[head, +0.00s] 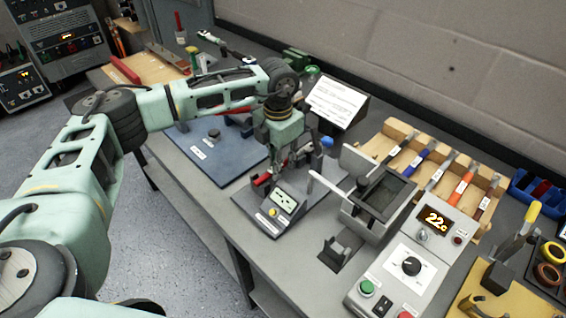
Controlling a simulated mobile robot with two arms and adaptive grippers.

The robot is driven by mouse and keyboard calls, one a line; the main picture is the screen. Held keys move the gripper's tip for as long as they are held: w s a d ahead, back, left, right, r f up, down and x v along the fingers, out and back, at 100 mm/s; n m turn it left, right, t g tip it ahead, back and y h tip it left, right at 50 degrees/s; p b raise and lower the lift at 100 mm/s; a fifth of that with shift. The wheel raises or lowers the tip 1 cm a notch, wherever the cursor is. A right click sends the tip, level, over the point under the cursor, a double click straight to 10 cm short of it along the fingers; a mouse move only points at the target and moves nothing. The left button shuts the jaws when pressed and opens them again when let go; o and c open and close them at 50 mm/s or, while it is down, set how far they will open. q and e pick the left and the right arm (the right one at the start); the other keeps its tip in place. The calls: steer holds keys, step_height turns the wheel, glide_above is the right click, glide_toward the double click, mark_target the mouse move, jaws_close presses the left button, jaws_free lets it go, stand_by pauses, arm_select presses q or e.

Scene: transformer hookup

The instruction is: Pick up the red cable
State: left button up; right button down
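No long red cable shows clearly. A small red piece (262,180) lies on the grey base plate beside a small meter box (284,200) with a display and a yellow knob. I cannot tell whether it is part of the red cable. My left gripper (286,172) points down over this plate, close to the red piece. Its fingers are dark and small against the fixture behind, so their opening and any grip are unclear. Another red part (235,112) shows behind my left forearm, partly hidden. My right gripper is out of view.
A blue mat (205,155) lies left of the gripper. A sign (336,101) stands behind it. To the right are a grey pot-like unit (385,192), a control box reading 22 (411,265) and a wooden rack (397,136) of coloured-handled tools. Wall runs along the back.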

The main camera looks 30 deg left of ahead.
arm_select(q)
steer(key=shift+c, duration=0.5)
jaws_close()
steer(key=shift+r, duration=0.15)
